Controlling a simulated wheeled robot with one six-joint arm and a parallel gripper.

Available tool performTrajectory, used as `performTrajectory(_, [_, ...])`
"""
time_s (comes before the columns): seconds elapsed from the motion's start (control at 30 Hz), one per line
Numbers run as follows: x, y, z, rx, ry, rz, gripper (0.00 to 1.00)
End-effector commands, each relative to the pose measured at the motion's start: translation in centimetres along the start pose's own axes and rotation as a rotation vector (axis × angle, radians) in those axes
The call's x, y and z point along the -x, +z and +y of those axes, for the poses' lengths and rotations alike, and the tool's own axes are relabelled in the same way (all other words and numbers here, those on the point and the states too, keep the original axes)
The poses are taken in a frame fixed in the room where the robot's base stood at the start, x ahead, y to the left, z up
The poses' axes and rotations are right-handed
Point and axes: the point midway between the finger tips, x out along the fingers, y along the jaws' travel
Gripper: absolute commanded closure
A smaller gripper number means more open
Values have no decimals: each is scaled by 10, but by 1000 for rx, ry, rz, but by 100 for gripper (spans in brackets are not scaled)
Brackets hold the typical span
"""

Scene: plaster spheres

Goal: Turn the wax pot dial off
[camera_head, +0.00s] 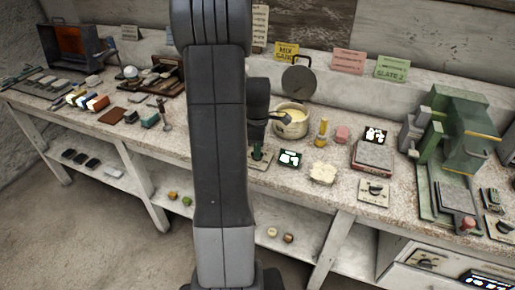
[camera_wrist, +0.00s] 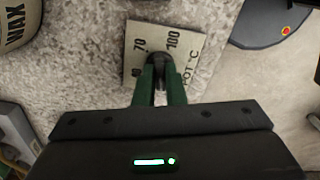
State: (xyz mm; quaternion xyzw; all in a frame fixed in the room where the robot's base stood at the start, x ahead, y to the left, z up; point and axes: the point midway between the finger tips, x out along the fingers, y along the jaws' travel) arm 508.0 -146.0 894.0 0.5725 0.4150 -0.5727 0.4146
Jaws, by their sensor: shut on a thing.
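The wax pot (camera_head: 291,124) is a cream pot with pale yellow wax inside, on the bench right of my arm. Its side, lettered WAX, also shows at the left of the wrist view (camera_wrist: 16,24). The dial plate (camera_wrist: 190,48) carries the numbers 70 and 100 and the words POT °C. My gripper (camera_wrist: 161,66) is over this plate with its green fingers shut on the black dial knob (camera_wrist: 162,60). The fingers and knob hide part of the scale, and I cannot read the pointer. In the head view my gripper (camera_head: 257,153) is partly hidden by my arm.
A dark round lid (camera_head: 299,80) stands behind the pot. Right of the dial are a small black-and-white display (camera_head: 290,158), a cream lump (camera_head: 323,173) and another dial plate (camera_head: 375,191). A green press (camera_head: 455,135) stands farther right.

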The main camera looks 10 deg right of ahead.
Motion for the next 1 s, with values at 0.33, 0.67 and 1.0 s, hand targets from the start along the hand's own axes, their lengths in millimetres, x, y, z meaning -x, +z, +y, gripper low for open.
performTrajectory(0.33, [0, 0, 0, 1, 1, 0, 68])
performTrajectory(0.67, [18, 0, 1, 0, 5, 0, 68])
performTrajectory(1.0, [94, 0, 1, 0, 7, 1, 68])
